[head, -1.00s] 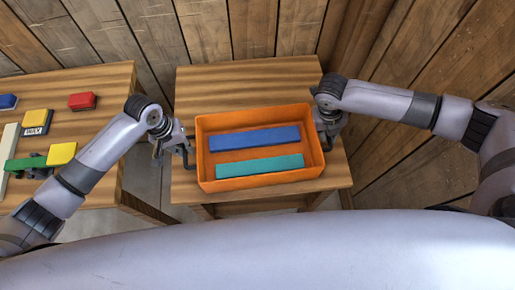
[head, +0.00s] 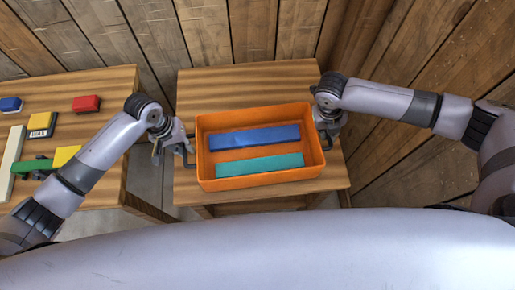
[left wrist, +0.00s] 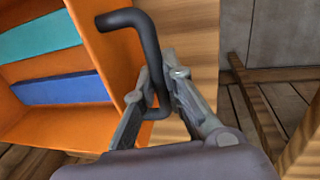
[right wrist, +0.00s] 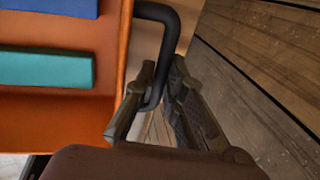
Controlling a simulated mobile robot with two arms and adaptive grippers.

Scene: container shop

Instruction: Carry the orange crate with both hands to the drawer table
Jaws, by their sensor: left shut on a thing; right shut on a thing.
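The orange crate (head: 198,160) is over the small wooden table (head: 240,85), and I cannot tell whether it touches the top. A blue block (head: 255,137) and a teal block (head: 260,165) lie inside it. My left gripper (head: 183,148) is at its left side, shut on a black bar handle, which shows in the left wrist view (left wrist: 148,35). My right gripper (head: 328,133) is at its right side, shut on the other black handle, seen in the right wrist view (right wrist: 158,12). No drawer shows on the table.
Another wooden table (head: 100,140) stands to the left with red, yellow, blue, green and white blocks, such as a red block (head: 86,104). Plank walls (head: 270,30) close off the back and right. The small table is clear behind the crate.

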